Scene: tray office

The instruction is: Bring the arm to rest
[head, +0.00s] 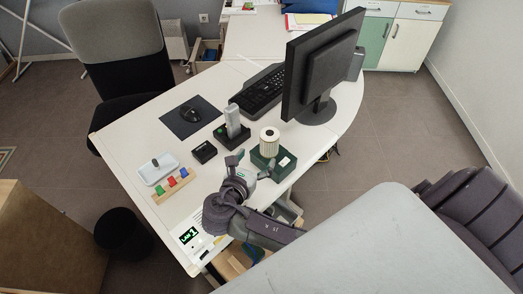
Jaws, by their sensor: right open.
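My right gripper (249,166) is open over the desk's near edge, with its fingers pointing toward the back of the desk. I see nothing between the fingers. Its arm comes in from the lower right. A dark green box (285,162) with a pale ribbed cylinder (270,140) on it stands just beyond and to the right of the fingers. I cannot tell whether the gripper touches the box. My left gripper is not in view.
On the white desk (135,150) are a white tray (146,178), a wooden rack (163,197) with coloured blocks, a small black box (204,152), a grey upright device (232,120), a mouse mat (178,126), a keyboard (260,92) and a monitor (318,70).

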